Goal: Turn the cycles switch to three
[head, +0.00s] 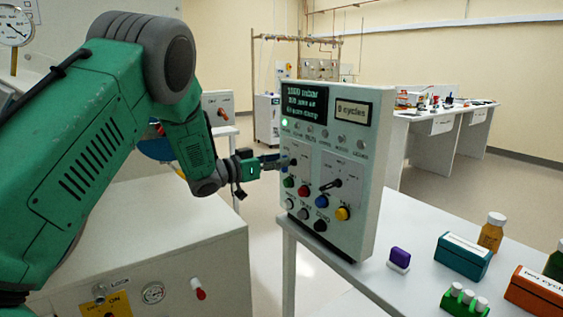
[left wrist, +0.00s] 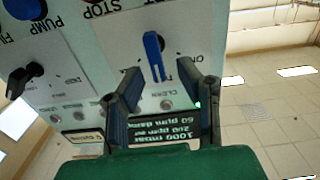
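The grey control panel (head: 343,150) stands upright on the white table. Its small display (head: 353,112) reads "0 cycles"; it also shows upside down in the left wrist view (left wrist: 86,135). A black-handled rotary switch (head: 331,184) sits on the right plate below that display, and shows at the left of the wrist view (left wrist: 22,78). I cannot read its position marks. My left gripper (head: 280,162) is at the panel's left plate. In the wrist view its two fingers (left wrist: 160,80) are apart, with a blue-handled switch (left wrist: 153,57) between or just beyond their tips. My right gripper is not visible.
Below the switches are several coloured buttons, including a red (head: 304,191) and a yellow one (head: 342,213). To the right on the table are a purple block (head: 400,255), a teal box (head: 462,257), an orange box (head: 536,292) and a brown bottle (head: 491,233).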

